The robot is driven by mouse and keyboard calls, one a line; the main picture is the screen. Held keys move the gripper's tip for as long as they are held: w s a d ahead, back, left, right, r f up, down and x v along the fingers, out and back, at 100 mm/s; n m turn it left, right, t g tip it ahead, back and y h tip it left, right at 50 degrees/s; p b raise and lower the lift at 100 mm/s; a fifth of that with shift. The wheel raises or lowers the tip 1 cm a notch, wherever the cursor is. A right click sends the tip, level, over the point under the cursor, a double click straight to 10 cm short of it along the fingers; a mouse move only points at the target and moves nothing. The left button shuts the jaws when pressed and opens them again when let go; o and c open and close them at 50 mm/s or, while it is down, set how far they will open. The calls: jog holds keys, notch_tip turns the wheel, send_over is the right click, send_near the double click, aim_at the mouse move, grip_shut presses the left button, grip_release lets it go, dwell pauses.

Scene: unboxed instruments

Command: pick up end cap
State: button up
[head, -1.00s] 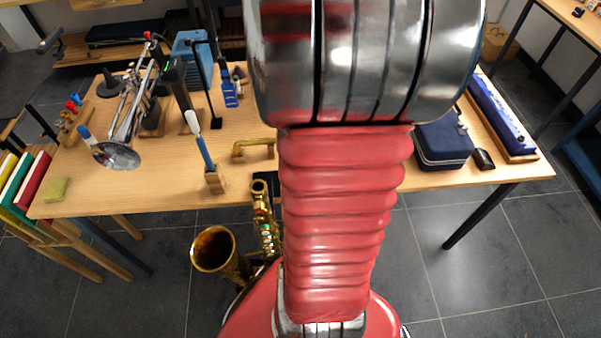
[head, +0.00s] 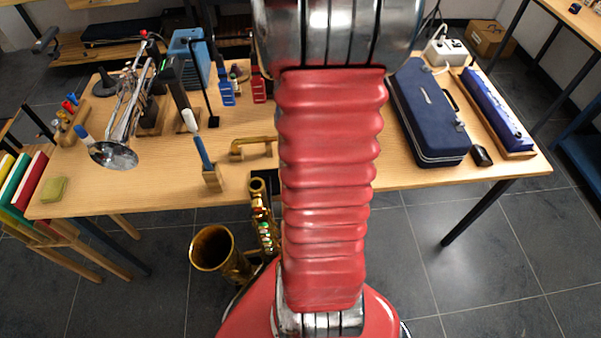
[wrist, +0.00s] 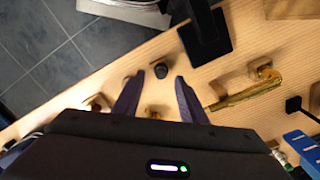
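The end cap looks to be the small dark round piece (wrist: 160,70) on the wooden table in the wrist view. My gripper (wrist: 159,76) shows there with its two dark fingers spread apart. The cap appears in the gap between the fingertips, with bare space on both sides. I cannot tell how far above the table the fingertips are. In the head view my arm hides the gripper, and I cannot make out the cap there.
A black stand base (wrist: 206,40) lies close beyond the right finger. A brass piece (wrist: 245,96) lies to the right. The table edge and dark floor (wrist: 60,50) are at left. In the head view, a navy case (head: 428,112) stands right of my arm.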

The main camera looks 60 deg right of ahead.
jog(key=shift+w+f, duration=0.15)
jog(key=shift+f, duration=2.45)
jog(key=shift+c, duration=0.4)
grip_shut()
